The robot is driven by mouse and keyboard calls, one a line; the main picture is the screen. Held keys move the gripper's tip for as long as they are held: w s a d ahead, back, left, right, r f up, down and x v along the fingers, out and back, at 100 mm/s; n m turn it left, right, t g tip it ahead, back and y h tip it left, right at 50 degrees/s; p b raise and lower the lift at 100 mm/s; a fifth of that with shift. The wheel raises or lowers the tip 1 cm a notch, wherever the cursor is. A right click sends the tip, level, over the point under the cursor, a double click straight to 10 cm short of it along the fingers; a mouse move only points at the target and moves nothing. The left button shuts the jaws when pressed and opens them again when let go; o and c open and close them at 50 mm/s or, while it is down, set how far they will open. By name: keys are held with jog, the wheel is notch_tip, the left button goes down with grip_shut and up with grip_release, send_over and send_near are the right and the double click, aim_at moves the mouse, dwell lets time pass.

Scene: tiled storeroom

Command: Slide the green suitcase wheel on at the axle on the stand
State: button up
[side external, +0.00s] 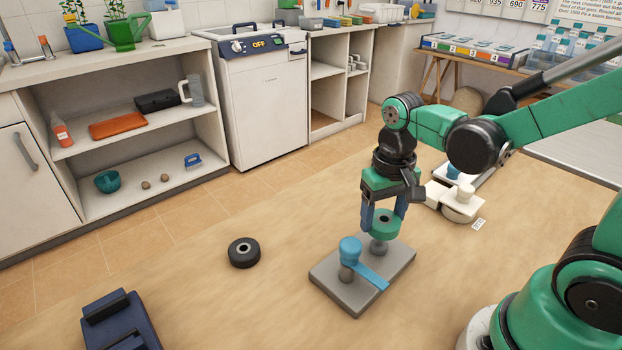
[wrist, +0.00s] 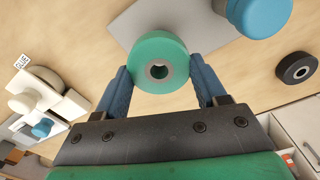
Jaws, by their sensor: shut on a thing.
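My gripper (side external: 386,214) is shut on the green suitcase wheel (side external: 384,225), one blue finger on each side. The wheel also shows in the wrist view (wrist: 160,46), with its central hole facing the camera. The wheel is held right above a short grey post, the axle (side external: 379,248), on the right part of the grey stand (side external: 338,294). The wheel hides the top of the axle, so I cannot tell whether the axle enters the hole. A blue cap (side external: 349,248) with a flat blue arm sits on the stand's other post.
A black wheel (side external: 244,253) lies on the table to the left of the stand. A cream device (side external: 459,202) stands behind and right of my gripper, with a small label beside it. A dark blue object (side external: 120,321) is at the front left. The table between is clear.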

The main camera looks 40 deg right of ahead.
aim_at(381, 227)
jog(key=shift+f, duration=1.6)
jog(key=o, duration=1.3)
jog(key=shift+r, duration=2.75)
jog(key=r+n+t, duration=0.1)
jog(key=a+r+n+t, duration=0.1)
jog(key=t, duration=0.1)
jog(key=r+n+t, duration=0.1)
jog(key=t, duration=0.1)
jog(key=shift+w+a, duration=0.3)
jog(key=shift+w, duration=0.1)
jog(key=shift+w+a+r+n+t, duration=0.15)
jog(key=shift+r+n+t, duration=0.15)
jog(key=shift+t, duration=0.25)
jog(key=shift+w+a+r+n+t, duration=0.1)
jog(key=shift+r+n+t, duration=0.1)
jog(key=shift+r+t, duration=0.25)
